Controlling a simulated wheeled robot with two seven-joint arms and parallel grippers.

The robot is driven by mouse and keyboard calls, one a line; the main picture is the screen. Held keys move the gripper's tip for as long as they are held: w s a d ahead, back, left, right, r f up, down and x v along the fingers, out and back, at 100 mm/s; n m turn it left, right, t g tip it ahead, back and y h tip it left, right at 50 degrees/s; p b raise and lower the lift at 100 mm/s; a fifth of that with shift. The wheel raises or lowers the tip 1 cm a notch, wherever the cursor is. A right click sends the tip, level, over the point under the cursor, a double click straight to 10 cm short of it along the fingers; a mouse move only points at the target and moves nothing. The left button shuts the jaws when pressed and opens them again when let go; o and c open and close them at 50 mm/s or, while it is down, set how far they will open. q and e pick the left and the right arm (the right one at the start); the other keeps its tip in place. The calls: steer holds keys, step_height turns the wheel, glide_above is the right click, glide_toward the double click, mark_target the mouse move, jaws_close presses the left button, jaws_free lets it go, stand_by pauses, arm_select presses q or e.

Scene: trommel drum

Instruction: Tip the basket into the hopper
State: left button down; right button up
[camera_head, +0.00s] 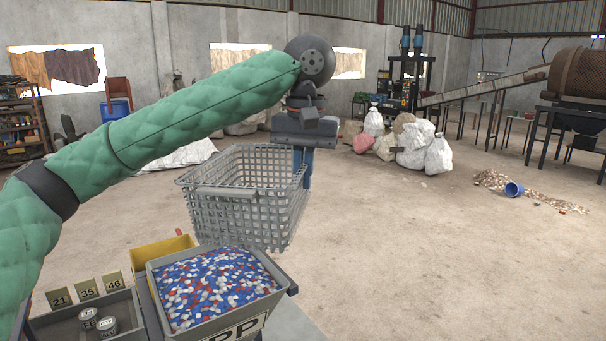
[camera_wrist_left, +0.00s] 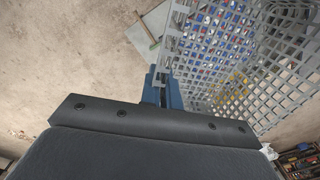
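The grey lattice basket (camera_head: 240,205) hangs in the air in the middle of the head view, roughly upright with its open top up. It looks empty; only floor shows through its mesh. My left gripper (camera_head: 308,168) is at its far right corner, blue fingers shut on the rim. In the left wrist view the fingers (camera_wrist_left: 164,88) meet the rim, and the basket (camera_wrist_left: 240,60) extends to the right. A grey bin marked PP (camera_head: 282,290), full of blue, white and red flakes, stands below and nearer; I cannot tell whether this is the hopper. My right gripper is out of view.
A yellow bin (camera_head: 150,252) sits behind the PP bin. A grey tray (camera_head: 55,328) with cans and number cards is at its left. White sacks (camera_head: 415,145) and a rusty drum with a conveyor (camera_head: 578,72) stand farther back. A tipped blue bucket (camera_head: 514,189) lies right; the middle floor is clear.

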mark_target(258, 190)
arm_select(q)
steer(key=s+a+r, duration=0.3)
steer(key=s, duration=0.4)
steer(key=shift+a, duration=0.4)
stand_by(0.5)
